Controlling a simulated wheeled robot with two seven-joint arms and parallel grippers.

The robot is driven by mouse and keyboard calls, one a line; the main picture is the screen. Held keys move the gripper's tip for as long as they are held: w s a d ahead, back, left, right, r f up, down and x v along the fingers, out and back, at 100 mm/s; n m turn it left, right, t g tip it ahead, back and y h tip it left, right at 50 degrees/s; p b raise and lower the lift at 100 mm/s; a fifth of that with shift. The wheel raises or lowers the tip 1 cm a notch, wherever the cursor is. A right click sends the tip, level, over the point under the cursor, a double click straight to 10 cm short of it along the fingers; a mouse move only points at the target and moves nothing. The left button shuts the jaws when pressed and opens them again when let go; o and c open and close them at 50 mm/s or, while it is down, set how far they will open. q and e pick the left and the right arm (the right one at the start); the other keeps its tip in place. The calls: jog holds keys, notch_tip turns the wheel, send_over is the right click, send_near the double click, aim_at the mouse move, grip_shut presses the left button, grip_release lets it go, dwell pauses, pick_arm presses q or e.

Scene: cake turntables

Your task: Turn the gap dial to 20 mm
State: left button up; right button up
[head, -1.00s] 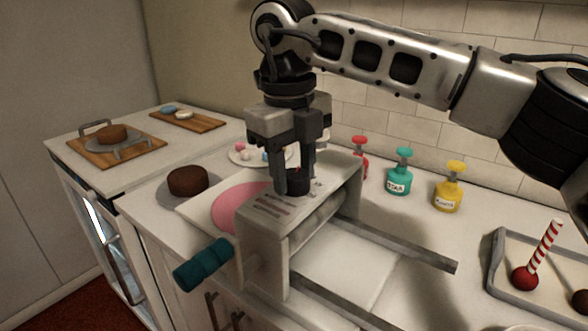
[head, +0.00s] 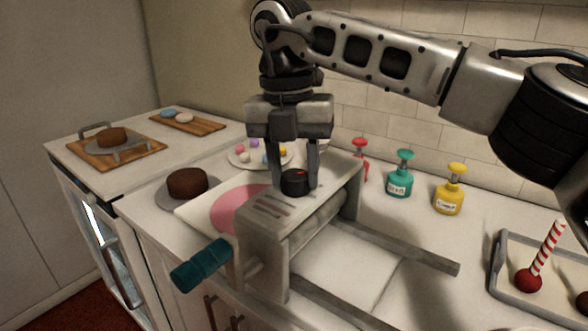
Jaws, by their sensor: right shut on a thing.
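The gap dial (head: 294,183) is a black round knob with a red mark, on top of the grey sheeter machine (head: 270,212). My right gripper (head: 297,178) points straight down from above and is shut on the dial, with its fingers around the knob. The scale marks by the dial are too small to read. A teal crank handle (head: 201,264) sticks out at the machine's front left. A pink disc (head: 238,208) lies on a white board at the machine's left side. My left gripper is not in view.
A chocolate cake (head: 188,181) stands on a grey turntable at the left. Teal (head: 400,176) and yellow (head: 449,193) pump bottles stand by the wall, with a red one partly hidden. A tray (head: 496,268) is at the right. Rails extend right from the machine.

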jog(key=m, duration=0.5)
jog(key=shift+w+d+r+m+b, duration=0.1)
jog(key=shift+m+b, duration=0.2)
jog(key=shift+b, duration=0.1)
jog(key=m, duration=0.3)
jog(key=shift+b, duration=0.35)
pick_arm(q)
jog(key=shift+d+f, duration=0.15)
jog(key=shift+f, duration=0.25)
pick_arm(e)
jog(key=shift+m+g, duration=0.3)
jog(key=shift+m, duration=1)
jog(key=shift+y, duration=0.3)
jog(key=o, duration=1)
jog(key=shift+c, duration=0.2)
pick_arm(q)
jog(key=shift+b, duration=0.3)
